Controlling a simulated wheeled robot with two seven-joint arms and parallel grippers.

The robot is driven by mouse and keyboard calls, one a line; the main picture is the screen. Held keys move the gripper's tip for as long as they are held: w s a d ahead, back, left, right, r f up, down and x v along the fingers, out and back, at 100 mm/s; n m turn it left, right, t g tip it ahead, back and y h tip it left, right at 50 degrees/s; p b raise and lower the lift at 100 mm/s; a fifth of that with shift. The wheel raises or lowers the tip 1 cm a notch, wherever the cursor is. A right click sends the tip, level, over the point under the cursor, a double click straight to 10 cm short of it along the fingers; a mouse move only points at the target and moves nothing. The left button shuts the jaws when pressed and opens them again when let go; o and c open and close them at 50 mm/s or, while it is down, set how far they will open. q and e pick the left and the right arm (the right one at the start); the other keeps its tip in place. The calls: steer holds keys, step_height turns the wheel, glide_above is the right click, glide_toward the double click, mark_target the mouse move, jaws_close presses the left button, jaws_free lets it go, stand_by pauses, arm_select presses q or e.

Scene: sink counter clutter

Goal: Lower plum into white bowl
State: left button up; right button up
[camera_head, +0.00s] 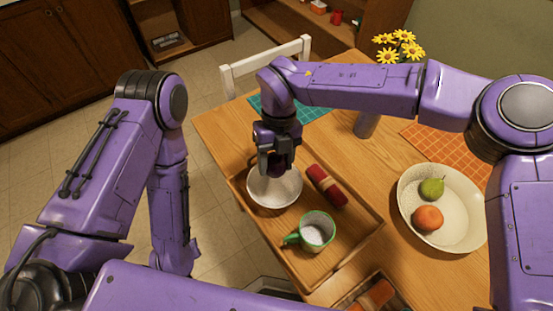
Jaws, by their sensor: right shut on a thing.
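The white bowl (268,202) stands upright on a wooden tray (345,249) on the table. My right gripper (274,160) is directly over the bowl's far part, pointing down. It is shut on the dark purple plum (277,168), of which only a small part shows between the fingers. The plum hangs at about the bowl's rim; whether it touches the bowl cannot be told. My left arm stands at the left, away from the table, and its gripper does not show.
A dark red rolled cloth (326,186) and a green mug (317,231) share the tray, close to the bowl. A cream bowl (464,207) holds a pear (432,189) and an orange (428,218). Yellow flowers (398,45) stand in a vase (367,123) behind my right forearm.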

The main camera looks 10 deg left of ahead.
mark_target(275, 171)
steer(key=shift+f, duration=0.1)
stand_by(0.3)
steer(key=shift+f+b, duration=0.8)
steer(key=shift+f, duration=1.25)
steer(key=shift+f+b, duration=1.15)
steer(key=shift+f, duration=1.3)
steer(key=o, duration=1.1)
steer(key=shift+o, duration=0.2)
steer(key=shift+r, duration=0.1)
steer(key=b+v, duration=0.1)
steer(key=v, duration=0.9)
steer(key=shift+r, duration=0.2)
